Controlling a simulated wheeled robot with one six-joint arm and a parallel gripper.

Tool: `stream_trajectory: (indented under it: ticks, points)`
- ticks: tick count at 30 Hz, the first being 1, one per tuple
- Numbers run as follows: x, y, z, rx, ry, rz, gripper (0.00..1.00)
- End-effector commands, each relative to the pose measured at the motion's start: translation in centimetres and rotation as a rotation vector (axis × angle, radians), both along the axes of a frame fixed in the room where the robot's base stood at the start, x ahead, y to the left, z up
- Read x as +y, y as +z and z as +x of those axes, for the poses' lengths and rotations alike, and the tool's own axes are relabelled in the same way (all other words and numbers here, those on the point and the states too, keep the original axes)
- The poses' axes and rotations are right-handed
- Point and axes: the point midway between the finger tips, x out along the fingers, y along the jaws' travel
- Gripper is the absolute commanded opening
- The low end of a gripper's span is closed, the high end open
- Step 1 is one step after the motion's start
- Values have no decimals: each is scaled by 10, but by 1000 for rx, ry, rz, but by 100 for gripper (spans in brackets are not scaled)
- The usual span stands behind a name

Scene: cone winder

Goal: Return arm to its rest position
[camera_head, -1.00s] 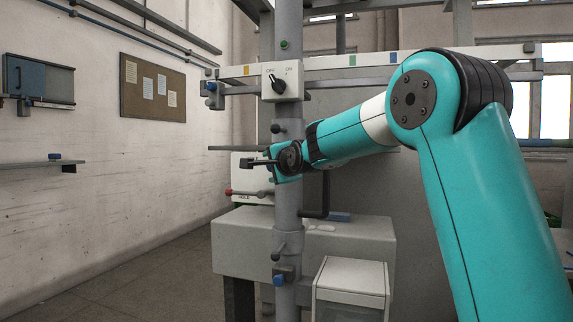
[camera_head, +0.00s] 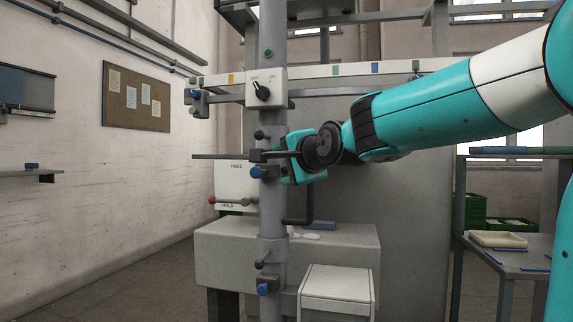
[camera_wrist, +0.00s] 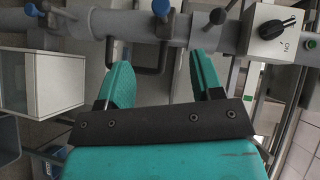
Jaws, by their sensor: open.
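My teal arm (camera_head: 440,110) reaches in from the right in the head view, stretched nearly level toward the grey upright post (camera_head: 272,220). My gripper (camera_head: 288,168) is at the post, at the height of its middle fittings. In the wrist view my gripper (camera_wrist: 163,75) has its two teal fingers spread apart, with nothing held between them. The post (camera_wrist: 205,28) crosses the top of that view, beyond the fingertips. I cannot tell whether a finger touches the post or its fittings.
A rotary OFF/ON switch (camera_head: 262,91) sits on the post above my gripper. A red-tipped lever (camera_head: 232,201) and blue knob (camera_head: 257,172) are close by. A grey machine body (camera_head: 230,255) stands below. A table with a tray (camera_head: 497,240) is at right.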

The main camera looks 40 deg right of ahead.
Motion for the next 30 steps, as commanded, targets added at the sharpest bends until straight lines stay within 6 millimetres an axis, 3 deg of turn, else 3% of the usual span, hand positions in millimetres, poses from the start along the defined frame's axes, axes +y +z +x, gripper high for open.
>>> stream_trajectory:
  ticks: [12,16,19,22,27,30]
  points:
    - [0,0,0,0,1,-1,60]
    - [16,-15,-1,56,53,-40,60]
    - [51,-49,-9,179,183,-140,60]
    - [103,-97,-32,344,408,-305,60]
    - [179,-174,-103,557,886,-616,60]
    - [205,-205,-147,616,1146,-764,60]
